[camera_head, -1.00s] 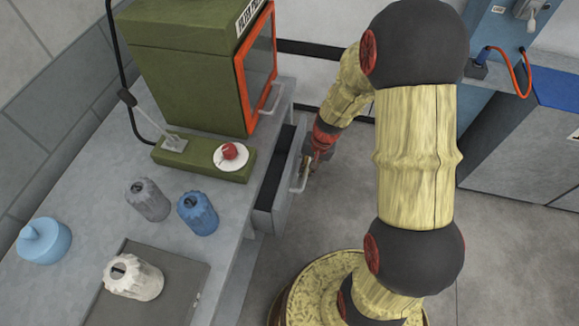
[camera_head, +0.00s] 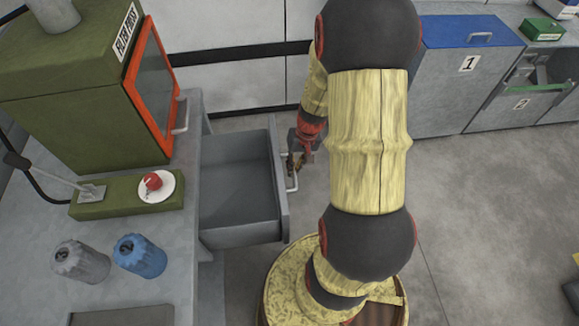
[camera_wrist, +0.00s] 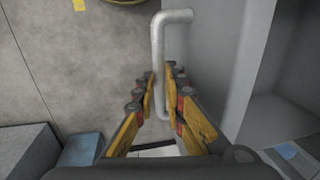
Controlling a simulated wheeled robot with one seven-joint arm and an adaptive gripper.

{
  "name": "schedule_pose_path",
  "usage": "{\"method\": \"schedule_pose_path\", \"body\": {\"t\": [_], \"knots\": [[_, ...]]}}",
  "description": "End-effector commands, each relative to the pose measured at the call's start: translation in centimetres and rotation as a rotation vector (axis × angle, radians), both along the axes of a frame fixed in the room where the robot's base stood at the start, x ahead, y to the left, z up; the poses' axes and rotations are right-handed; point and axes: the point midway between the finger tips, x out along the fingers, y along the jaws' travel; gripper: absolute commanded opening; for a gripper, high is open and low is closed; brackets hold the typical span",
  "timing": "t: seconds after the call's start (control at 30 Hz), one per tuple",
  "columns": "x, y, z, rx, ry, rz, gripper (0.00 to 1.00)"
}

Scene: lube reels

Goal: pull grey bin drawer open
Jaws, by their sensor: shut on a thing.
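The grey bin drawer (camera_head: 240,190) stands well out from the grey bench in the head view, and its inside looks empty. Its pale bar handle (camera_head: 293,178) is on the front face, and the handle also shows in the wrist view (camera_wrist: 158,45). My gripper (camera_head: 297,163) is at the drawer front, partly hidden by my arm in the head view. In the wrist view my gripper (camera_wrist: 162,95) has its yellow-padded fingers on both sides of the handle bar, shut on it.
The bench (camera_head: 150,275) carries a green cabinet with an orange-framed door (camera_head: 155,90), a red button (camera_head: 153,181), a grey canister (camera_head: 80,262) and a blue canister (camera_head: 139,256). A blue-lidded unit (camera_head: 465,40) stands at the back right. The floor (camera_head: 480,220) on the right is clear.

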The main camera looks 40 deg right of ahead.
Motion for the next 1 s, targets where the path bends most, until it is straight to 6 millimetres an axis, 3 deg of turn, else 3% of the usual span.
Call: {"method": "schedule_pose_path", "body": {"t": [0.2,0.23,0.53,0.83,1.0], "knots": [[0.0,0.0,0.1,-0.001,-0.001,0.0,0.0],[0.0,0.0,0.1,-0.001,-0.001,0.0,0.13],[0.0,0.0,0.0,-0.001,-0.001,0.0,0.3],[0.0,0.0,0.1,-0.001,-0.001,0.0,0.3],[0.0,-0.3,1.6,-0.002,-0.003,0.0,0.3]]}}
